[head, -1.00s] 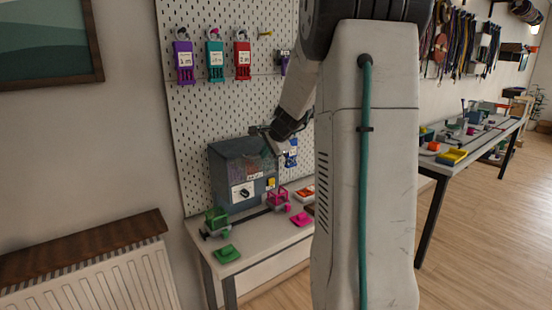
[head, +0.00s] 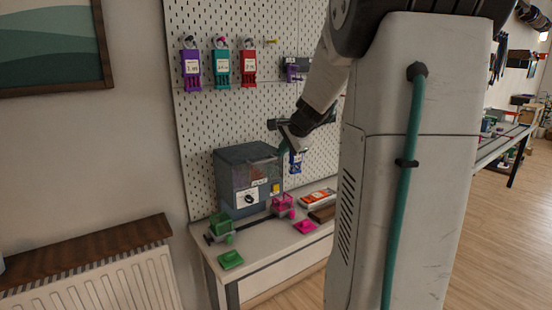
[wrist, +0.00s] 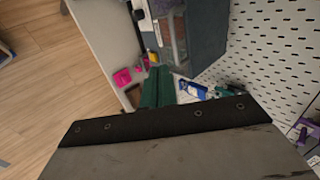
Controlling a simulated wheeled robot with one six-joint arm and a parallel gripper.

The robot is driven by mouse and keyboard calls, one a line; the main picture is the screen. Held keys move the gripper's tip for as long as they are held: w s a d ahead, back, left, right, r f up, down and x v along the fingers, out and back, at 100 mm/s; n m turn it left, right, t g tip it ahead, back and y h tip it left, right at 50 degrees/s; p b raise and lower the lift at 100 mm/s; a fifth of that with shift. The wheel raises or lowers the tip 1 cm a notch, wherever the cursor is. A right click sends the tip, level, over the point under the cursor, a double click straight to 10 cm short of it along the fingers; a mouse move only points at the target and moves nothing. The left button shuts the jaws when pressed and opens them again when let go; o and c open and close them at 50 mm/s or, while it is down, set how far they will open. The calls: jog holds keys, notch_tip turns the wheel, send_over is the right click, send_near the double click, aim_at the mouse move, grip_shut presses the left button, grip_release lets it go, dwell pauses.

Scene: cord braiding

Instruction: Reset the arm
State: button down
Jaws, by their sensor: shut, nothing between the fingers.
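My arm reaches from the upper right of the head view toward the pegboard. My gripper (head: 284,148) is in the air near the upper right of a dark grey box (head: 232,160) with a clear front panel, and it is partly hidden by its own wrist. In the wrist view the green fingers (wrist: 157,88) lie close together, shut with nothing visible between them. The fingers are above the bench, beside the box, and a blue tag (wrist: 192,88) shows just past them.
A white pegboard (head: 200,128) with purple, teal and red hanging tags stands behind the bench (head: 262,238). Green and pink clamps (head: 283,203), a green piece (head: 230,260) and a pink piece (head: 304,227) sit on the bench. A radiator (head: 100,290) is at lower left.

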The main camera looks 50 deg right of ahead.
jog(key=shift+v, duration=2.2)
